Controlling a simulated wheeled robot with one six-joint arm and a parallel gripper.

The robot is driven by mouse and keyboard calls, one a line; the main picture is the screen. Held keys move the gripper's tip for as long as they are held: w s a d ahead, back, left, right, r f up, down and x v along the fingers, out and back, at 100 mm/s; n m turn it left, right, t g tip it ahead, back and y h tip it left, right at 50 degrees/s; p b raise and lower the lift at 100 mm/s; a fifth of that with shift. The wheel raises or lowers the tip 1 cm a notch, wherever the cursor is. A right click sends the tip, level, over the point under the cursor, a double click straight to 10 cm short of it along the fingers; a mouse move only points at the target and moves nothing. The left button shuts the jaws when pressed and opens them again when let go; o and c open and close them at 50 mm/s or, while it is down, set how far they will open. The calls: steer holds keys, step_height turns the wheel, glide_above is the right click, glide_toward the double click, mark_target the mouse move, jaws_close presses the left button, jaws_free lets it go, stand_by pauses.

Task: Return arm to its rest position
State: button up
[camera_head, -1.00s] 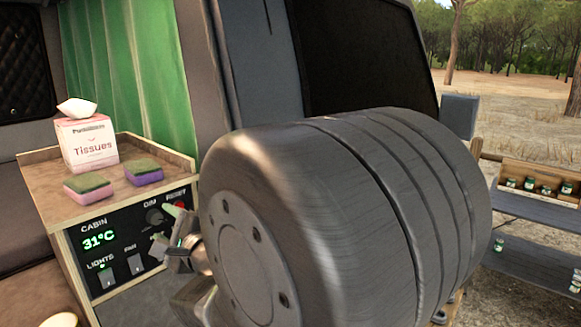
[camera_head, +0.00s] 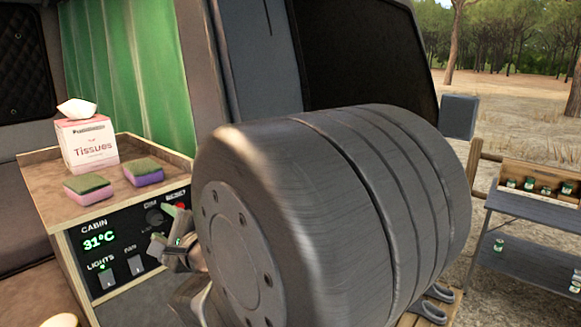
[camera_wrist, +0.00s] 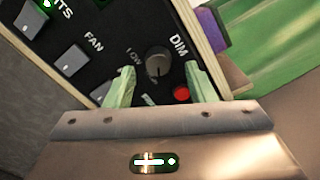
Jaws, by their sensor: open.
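My gripper (camera_head: 169,229) is at the front of the black control panel (camera_head: 121,253), at its right part near the dim knob (camera_head: 153,217). In the wrist view my gripper (camera_wrist: 162,84) is open, its two pale green fingers apart, with the dim knob (camera_wrist: 158,62) and the red button (camera_wrist: 181,95) seen between them. Nothing is held. Whether a fingertip touches the panel I cannot tell. My large grey arm link fills the middle of the head view and hides what lies behind it.
A wooden counter (camera_head: 85,202) above the panel holds a tissue box (camera_head: 90,146) and two sponges (camera_head: 118,179). A green curtain (camera_head: 130,75) hangs behind. Outside at right is a shelf (camera_head: 535,215) with jars. Grey slippers (camera_head: 432,312) lie at lower right.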

steer(key=v, duration=1.2)
steer(key=x, duration=1.3)
steer(key=shift+w+a+p, duration=0.15)
steer(key=shift+a+p, duration=0.05)
steer(key=shift+p, duration=0.1)
steer(key=shift+w+a, duration=0.2)
steer(key=shift+a, duration=0.05)
steer(key=shift+f+n, duration=0.1)
steer(key=shift+n, duration=0.5)
steer(key=shift+s+d+n+b, duration=0.15)
steer(key=shift+n+b, duration=0.25)
steer(key=shift+n, duration=0.4)
steer(key=n+b, duration=0.1)
steer(key=n, duration=0.4)
steer(key=shift+n, duration=0.3)
steer(key=n+b, duration=0.1)
steer(key=n, duration=0.3)
steer(key=shift+n+b, duration=0.5)
steer(key=shift+n, duration=1.2)
